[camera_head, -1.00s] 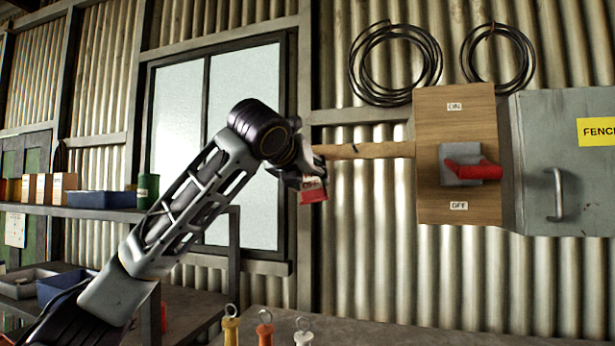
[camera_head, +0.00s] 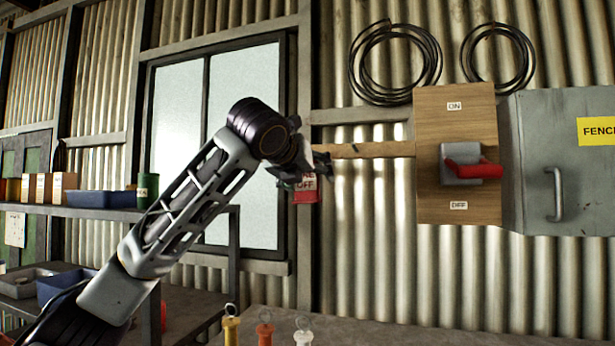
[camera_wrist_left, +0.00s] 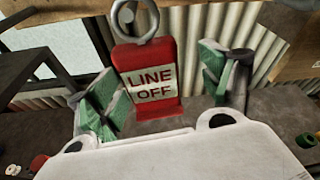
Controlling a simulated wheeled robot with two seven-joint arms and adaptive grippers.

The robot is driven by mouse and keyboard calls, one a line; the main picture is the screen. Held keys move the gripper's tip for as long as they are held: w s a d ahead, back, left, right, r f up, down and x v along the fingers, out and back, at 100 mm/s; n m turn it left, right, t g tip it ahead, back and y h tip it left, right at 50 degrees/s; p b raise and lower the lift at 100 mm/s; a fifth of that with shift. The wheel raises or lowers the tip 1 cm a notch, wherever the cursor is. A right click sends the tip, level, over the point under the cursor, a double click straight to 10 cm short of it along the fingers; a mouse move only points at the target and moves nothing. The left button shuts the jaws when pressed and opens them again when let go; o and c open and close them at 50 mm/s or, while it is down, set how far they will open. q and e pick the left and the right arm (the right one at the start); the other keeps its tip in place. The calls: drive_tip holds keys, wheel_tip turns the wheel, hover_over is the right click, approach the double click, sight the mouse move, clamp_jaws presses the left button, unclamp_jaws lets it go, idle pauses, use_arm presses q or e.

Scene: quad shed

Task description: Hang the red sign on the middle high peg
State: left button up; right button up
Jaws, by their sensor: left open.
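The red sign (camera_head: 306,195) has a white "LINE OFF" label and a grey ring on top. It hangs roughly upright by the wooden rail (camera_head: 372,150), left of the switch board. My left gripper (camera_head: 312,176) is at the sign's upper part and partly hides it. In the left wrist view the sign (camera_wrist_left: 152,80) stands between the spread green-padded fingers (camera_wrist_left: 160,88), with a gap on each side. The ring is cut by the top edge there. The gripper hides the peg behind the ring, so I cannot tell which peg bears it.
A wooden board with a red-handled switch (camera_head: 470,165) and a grey metal cabinet (camera_head: 565,165) are to the right. Several ring-topped tags (camera_head: 265,328) stand at the bench's edge below. A window (camera_head: 225,120) and a shelf (camera_head: 80,210) are at the left.

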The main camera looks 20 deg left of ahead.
use_arm(q)
drive_tip(key=v, duration=1.2)
drive_tip(key=shift+w, duration=0.1)
idle(0.5)
